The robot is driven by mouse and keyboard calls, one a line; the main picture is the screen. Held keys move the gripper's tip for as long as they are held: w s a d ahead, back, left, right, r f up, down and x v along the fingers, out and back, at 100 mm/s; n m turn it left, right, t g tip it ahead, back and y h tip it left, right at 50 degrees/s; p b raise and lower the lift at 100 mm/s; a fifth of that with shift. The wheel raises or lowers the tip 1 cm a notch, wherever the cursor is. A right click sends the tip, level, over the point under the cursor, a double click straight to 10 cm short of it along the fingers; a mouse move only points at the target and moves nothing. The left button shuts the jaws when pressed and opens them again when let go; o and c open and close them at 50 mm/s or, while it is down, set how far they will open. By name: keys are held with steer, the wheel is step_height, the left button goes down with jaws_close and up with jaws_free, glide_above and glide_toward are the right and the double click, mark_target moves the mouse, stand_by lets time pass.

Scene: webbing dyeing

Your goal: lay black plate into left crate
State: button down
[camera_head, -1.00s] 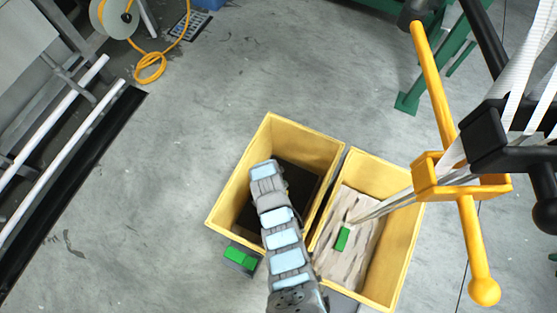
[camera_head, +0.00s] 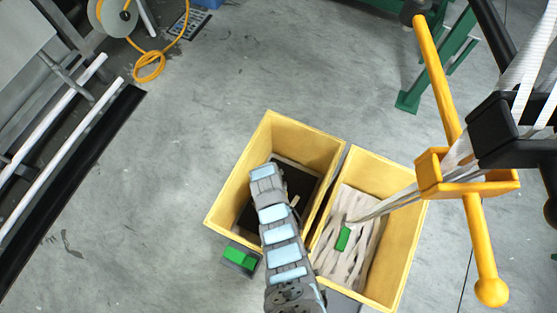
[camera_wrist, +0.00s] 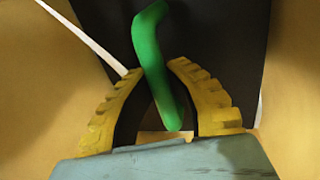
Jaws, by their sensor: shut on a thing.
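The left crate (camera_head: 315,143) is a yellow open box on the floor. The black plate (camera_head: 299,178) shows inside it, partly hidden under my arm. In the wrist view the black plate (camera_wrist: 220,30) fills the upper middle, with a green handle (camera_wrist: 147,38) running towards me. My gripper (camera_wrist: 156,69) has its two yellow ribbed fingers closed around this handle. Yellow crate walls show on both sides of it. In the head view the fingers are hidden by my arm. I cannot tell whether the plate touches the crate floor.
The right crate (camera_head: 405,235) stands close beside the left one and holds pale webbing with a green handle (camera_head: 343,238) on it. White straps run from it through a yellow guide (camera_head: 465,180). A green block (camera_head: 240,257) sits outside the left crate.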

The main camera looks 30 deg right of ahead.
steer(key=c, duration=1)
jaws_free()
steer(key=shift+c, duration=0.2)
step_height(320, 180, up, 12)
steer(key=w+a, duration=0.1)
steer(key=w, duration=0.1)
steer(key=shift+a, duration=0.15)
